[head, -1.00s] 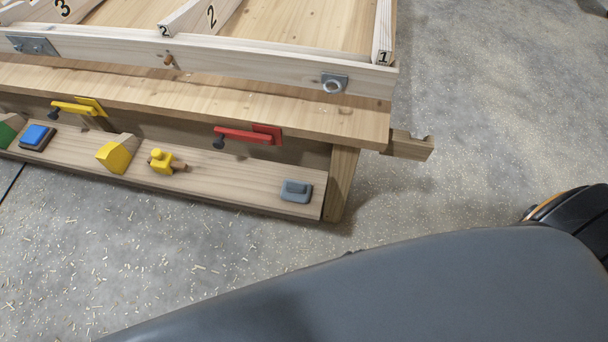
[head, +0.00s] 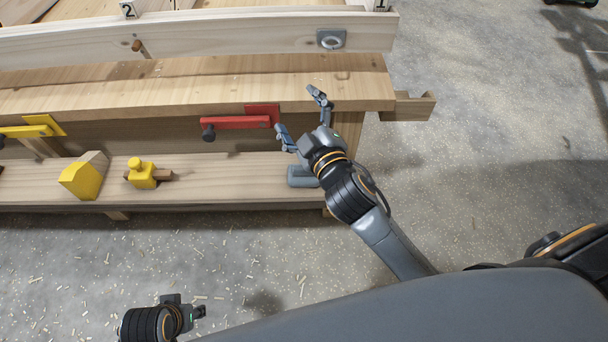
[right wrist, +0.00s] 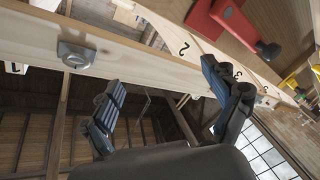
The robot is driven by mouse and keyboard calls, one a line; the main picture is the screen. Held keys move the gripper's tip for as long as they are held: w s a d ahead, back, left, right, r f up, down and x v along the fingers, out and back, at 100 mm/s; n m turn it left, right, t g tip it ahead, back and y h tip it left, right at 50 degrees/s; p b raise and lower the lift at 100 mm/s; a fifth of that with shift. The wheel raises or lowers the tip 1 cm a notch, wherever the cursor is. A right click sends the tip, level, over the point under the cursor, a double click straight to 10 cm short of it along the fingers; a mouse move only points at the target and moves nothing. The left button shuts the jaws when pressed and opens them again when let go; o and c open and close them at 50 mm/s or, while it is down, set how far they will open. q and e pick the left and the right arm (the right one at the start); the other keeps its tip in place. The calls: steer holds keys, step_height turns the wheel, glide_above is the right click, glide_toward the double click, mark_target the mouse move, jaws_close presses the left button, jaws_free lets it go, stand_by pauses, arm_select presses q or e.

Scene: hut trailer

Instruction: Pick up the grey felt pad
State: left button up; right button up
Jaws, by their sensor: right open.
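The grey felt pad (head: 301,178) lies on the low wooden shelf at its right end, in the head view. My right wrist and hand cover part of it. My right gripper (head: 300,112) is open and empty, its fingers spread above and behind the pad, in front of the bench's front edge. The right wrist view shows its two fingers (right wrist: 161,75) apart with nothing between them; the pad does not show there. My left gripper (head: 190,312) is low at the bottom left over the floor, too small to tell its state.
A red clamp (head: 240,121) is just left of my right fingers. A yellow wedge block (head: 82,178) and a yellow knobbed tool (head: 142,172) stand left on the shelf (head: 225,178). The bench top (head: 190,92) overhangs behind. Floor to the right is open.

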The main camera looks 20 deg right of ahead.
steer(key=a+r+n+t+y, duration=0.2)
steer(key=a+r+n+y, duration=0.6)
steer(key=a+r+n, duration=0.15)
steer(key=s+a+r+n+g+y, duration=0.4)
steer(key=a+n+g+y, duration=0.5)
steer(key=n, duration=0.5)
steer(key=s+a+f+n+g, duration=0.4)
steer(key=f+n+g, duration=0.1)
steer(key=n+g, duration=0.45)
steer(key=n+g+h, duration=0.1)
steer(key=n+h, duration=0.6)
steer(key=h, duration=1.2)
glide_toward(297, 177)
steer(key=d+f, duration=0.1)
steer(key=d+f+b, duration=0.1)
steer(key=f, duration=0.1)
steer(key=shift+w+d, duration=0.2)
steer(key=shift+w, duration=0.05)
steer(key=shift+w+f+b, duration=0.15)
steer(key=shift+f+b, duration=0.25)
steer(key=shift+f, duration=1.2)
steer(key=shift+w+f+b, duration=0.15)
steer(key=shift+f+b, duration=0.25)
steer(key=shift+f, duration=1.2)
arm_select(q)
steer(key=v, duration=0.8)
steer(key=shift+w+r+t, duration=0.2)
steer(key=shift+t, duration=0.1)
